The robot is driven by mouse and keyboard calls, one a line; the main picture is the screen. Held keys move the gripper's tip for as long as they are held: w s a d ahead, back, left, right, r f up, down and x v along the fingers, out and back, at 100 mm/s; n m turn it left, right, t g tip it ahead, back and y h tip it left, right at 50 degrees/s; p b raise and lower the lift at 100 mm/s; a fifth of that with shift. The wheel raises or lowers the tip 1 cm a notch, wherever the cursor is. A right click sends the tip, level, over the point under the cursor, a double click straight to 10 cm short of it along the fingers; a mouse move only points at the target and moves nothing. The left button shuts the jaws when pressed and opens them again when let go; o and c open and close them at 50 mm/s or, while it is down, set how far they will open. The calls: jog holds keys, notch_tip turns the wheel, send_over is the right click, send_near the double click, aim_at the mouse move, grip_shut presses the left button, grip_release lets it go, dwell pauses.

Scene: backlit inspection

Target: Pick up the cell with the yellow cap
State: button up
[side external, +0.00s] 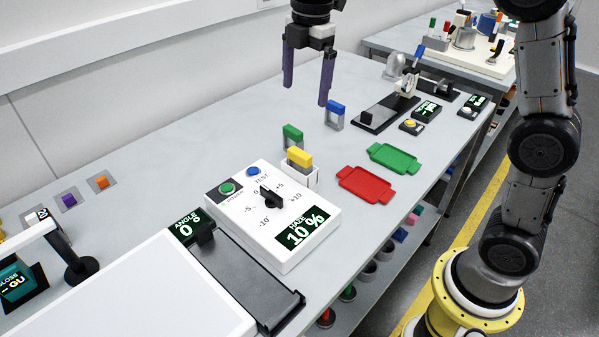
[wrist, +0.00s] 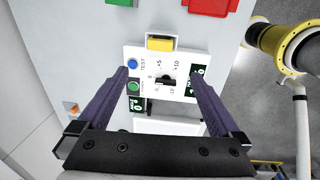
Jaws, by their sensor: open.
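The cell with the yellow cap (side external: 299,157) stands upright in a white holder at the back edge of the white haze meter (side external: 308,252). Its yellow cap shows from above in the wrist view (wrist: 160,43); most of its body is hidden. My gripper (side external: 306,94) is open and empty, with its purple fingers pointing down, well above the table. In the wrist view my gripper's fingertips (wrist: 160,71) appear spread on either side of the meter's panel, with the yellow cap beyond them.
A green-capped cell (side external: 292,134) and a blue-capped cell (side external: 336,110) stand nearby, behind the yellow one. A red tray (side external: 365,185) and a green tray (side external: 394,158) lie to the right. A black instrument (side external: 390,112) stands farther back. Bare table lies left of the cells.

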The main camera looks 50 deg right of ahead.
jog(key=g, duration=0.1)
send_over(299, 152)
jog(key=f, duration=1.2)
jog(key=shift+w+a, duration=0.1)
jog(key=shift+a, duration=0.1)
jog(key=shift+d+f, duration=0.15)
jog(key=shift+f, duration=1.3)
jog(key=shift+d+f, duration=0.1)
jog(key=shift+f, duration=1.35)
jog(key=shift+c, duration=0.2)
grip_shut()
